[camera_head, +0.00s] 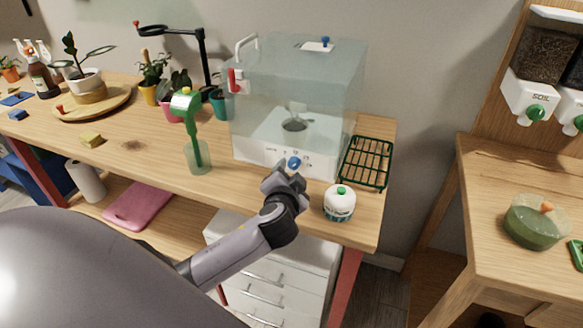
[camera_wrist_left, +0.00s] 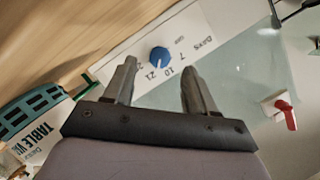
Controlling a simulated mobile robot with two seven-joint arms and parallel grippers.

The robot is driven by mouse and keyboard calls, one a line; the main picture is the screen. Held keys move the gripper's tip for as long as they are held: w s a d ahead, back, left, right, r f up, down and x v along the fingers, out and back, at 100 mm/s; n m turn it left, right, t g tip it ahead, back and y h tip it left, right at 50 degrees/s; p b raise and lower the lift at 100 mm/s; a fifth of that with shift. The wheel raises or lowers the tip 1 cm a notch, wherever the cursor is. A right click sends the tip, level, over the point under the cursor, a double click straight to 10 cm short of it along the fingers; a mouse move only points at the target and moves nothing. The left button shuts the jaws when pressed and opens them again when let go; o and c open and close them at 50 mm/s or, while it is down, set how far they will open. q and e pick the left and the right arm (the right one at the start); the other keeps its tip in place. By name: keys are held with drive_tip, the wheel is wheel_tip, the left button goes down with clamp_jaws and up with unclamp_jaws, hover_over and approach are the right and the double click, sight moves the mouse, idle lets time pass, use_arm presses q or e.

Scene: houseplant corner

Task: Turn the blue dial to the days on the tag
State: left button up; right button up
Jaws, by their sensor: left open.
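The blue dial (camera_head: 293,162) is on the white front panel (camera_head: 262,156) of a clear box (camera_head: 298,95). In the wrist view the dial (camera_wrist_left: 160,56) sits beside printed marks, with "Days", 7, 10 and 21 legible; its exact setting is unclear. My left gripper (camera_head: 284,177) is open in front of the panel. In the wrist view its fingers (camera_wrist_left: 160,76) are apart, with the dial showing beyond the gap between them; nothing is held. A white tag (camera_head: 315,46) lies on the box's lid, its writing too small to read. My right gripper is out of view.
A white jar (camera_head: 339,203) stands right of my left gripper, near the table's front edge. A green wire rack (camera_head: 367,161) lies right of the box. A green tool stands in a glass (camera_head: 199,157) to the left. A red latch (camera_head: 233,80) is on the box.

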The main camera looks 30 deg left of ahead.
sight(292, 167)
use_arm(q)
drive_tip(key=shift+x, duration=1.9)
clamp_jaws()
drive_tip(key=shift+f, duration=0.1)
